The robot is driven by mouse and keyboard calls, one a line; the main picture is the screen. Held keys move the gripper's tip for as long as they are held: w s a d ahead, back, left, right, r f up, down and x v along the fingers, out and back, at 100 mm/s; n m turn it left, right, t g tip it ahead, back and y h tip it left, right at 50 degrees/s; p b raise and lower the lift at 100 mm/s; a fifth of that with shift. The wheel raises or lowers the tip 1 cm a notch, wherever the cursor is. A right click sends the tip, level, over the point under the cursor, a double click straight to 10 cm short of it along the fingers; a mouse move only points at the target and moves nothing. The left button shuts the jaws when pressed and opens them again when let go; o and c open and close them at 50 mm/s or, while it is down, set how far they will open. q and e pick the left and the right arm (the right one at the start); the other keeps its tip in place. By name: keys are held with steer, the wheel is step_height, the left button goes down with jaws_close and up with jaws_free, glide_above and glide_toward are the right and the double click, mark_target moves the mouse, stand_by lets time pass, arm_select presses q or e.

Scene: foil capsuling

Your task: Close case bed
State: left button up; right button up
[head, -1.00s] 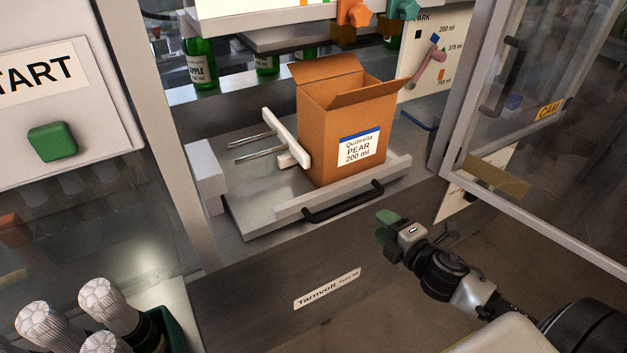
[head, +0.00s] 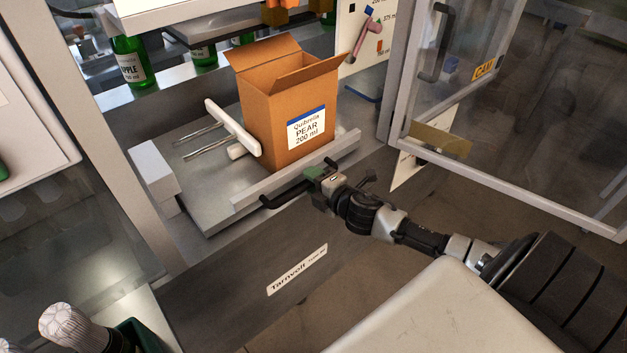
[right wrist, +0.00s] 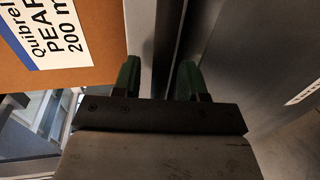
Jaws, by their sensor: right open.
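The case bed (head: 215,195) is a grey metal tray pulled out of the machine, with a black bar handle (head: 285,193) along its front edge. An open brown carton (head: 265,110) labelled PEAR 200 ml stands upright on it, flaps up, beside a white pusher (head: 232,128) on two rods. My left gripper is not in view.
A clear door (head: 500,100) with a grey frame stands open at the right. Green bottles (head: 130,62) stand behind the bed. A white block (head: 152,172) sits at the bed's left. A capped bottle (head: 72,328) is at lower left.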

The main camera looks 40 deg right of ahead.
steer(key=shift+w, duration=0.1)
steer(key=shift+c, duration=0.3)
jaws_close()
